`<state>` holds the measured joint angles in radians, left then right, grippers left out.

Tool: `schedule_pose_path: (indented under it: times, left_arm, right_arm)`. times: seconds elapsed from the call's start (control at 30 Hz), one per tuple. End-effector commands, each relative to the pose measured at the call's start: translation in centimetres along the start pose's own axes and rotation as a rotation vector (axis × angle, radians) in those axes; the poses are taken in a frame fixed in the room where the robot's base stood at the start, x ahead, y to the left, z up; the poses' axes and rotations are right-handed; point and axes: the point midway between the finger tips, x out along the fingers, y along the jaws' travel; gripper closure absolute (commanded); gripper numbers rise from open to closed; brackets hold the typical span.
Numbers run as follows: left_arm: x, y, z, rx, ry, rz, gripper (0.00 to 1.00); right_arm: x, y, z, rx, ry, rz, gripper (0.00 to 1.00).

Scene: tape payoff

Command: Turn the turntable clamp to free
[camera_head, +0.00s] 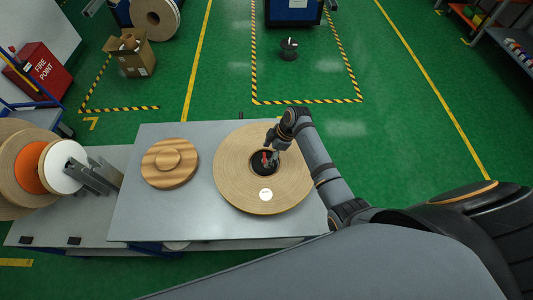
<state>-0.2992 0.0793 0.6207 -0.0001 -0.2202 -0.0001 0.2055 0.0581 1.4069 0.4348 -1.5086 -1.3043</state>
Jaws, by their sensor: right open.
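A large tan tape roll (234,180) lies flat on the right part of the grey bench (128,222), with a white round label (265,194) on it. In its dark centre hole is the turntable clamp (265,159), with a small red part showing. My right gripper (270,155) is open and reaches down over the roll's centre at the clamp. Whether its fingers touch the clamp is too small to tell. My left gripper is not in view.
A wooden disc with a raised hub (168,162) lies on the bench left of the roll. Upright orange and white reels (62,165) stand at the left end. A cardboard box (131,56) and red fire point box (42,73) stand behind on the green floor.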

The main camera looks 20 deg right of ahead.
Motion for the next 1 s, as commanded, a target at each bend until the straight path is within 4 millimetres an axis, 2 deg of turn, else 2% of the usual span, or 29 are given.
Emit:
schedule_pose_path:
  times: [0.13, 0.43, 0.83, 1.0]
  left_arm:
    - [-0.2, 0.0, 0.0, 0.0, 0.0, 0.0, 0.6]
    - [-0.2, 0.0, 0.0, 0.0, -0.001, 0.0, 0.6]
    - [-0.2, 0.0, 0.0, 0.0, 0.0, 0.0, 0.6]
    - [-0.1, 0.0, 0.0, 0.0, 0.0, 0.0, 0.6]
  right_arm:
    - [1.5, 0.0, -0.1, 0.0, 0.002, 0.0, 0.25]
    - [1.9, 0.0, 0.0, -0.001, 0.0, 0.002, 0.25]
    - [1.8, 0.0, 0.0, 0.0, 0.001, 0.001, 0.78]
    - [1.8, 0.0, 0.0, -0.006, 0.001, -0.002, 0.79]
